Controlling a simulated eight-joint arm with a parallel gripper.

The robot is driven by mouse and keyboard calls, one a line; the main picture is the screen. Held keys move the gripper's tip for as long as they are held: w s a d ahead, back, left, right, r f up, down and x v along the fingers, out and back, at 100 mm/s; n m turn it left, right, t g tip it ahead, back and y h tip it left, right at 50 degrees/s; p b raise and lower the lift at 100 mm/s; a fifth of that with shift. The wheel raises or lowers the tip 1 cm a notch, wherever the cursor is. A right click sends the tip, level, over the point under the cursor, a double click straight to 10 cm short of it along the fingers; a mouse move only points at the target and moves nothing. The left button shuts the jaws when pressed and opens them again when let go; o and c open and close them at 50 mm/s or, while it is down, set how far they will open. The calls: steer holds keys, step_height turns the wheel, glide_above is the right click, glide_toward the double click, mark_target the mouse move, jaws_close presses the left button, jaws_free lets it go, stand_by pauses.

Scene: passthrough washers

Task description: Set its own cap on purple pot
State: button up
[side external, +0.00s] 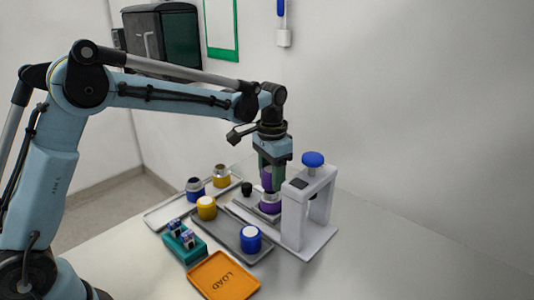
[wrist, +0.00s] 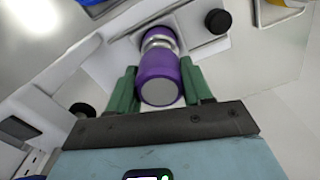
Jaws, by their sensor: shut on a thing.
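The purple cap (side external: 267,181) is between the fingers of my gripper (side external: 271,170), which is shut on it. In the wrist view the cap (wrist: 160,75) shows its pale round end towards the camera, with green fingers on both sides. The purple pot (side external: 269,208) stands upright directly below, beside the white press stand. Its silvery neck (wrist: 158,38) shows just beyond the cap in the wrist view. The cap is roughly in line with the pot. I cannot tell whether cap and neck touch.
The white press stand (side external: 322,208) with a blue knob rises close right of my gripper. A grey tray (side external: 228,232) holds yellow and blue pieces with white tops. Blue and yellow pots stand behind. A teal rack (side external: 184,248) and an orange LOAD tray (side external: 224,277) lie in front.

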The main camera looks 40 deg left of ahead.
steer(key=shift+f, duration=0.2)
stand_by(0.3)
steer(key=shift+f, duration=0.4)
steer(key=shift+f, duration=0.4)
stand_by(0.4)
stand_by(0.4)
steer(key=o, duration=1.5)
steer(key=shift+c, duration=0.2)
steer(key=shift+r, duration=4)
